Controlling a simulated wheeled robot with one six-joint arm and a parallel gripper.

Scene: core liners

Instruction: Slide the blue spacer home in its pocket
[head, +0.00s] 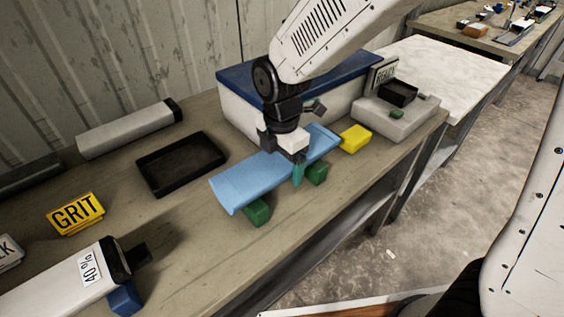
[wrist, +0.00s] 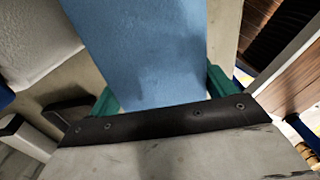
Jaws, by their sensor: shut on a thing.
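The blue spacer looks to be the long light blue piece (head: 245,182), lying slantwise over green blocks (head: 257,212) on the bench. My gripper (head: 296,168) points down over its right half, with a teal finger at its near edge. In the wrist view the light blue piece (wrist: 140,45) fills the space between the teal fingers of my gripper (wrist: 162,92), one at each side, and they are shut on it. The far finger is hidden in the head view. I cannot make out a pocket for certain.
An empty black tray (head: 150,182) lies left of the piece. A white box with a blue lid (head: 233,76) stands close behind. A yellow block (head: 355,138) lies near the right end. A yellow GRIT sign (head: 76,213) and a capped white tube (head: 60,293) stand at left. The bench's front edge is near.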

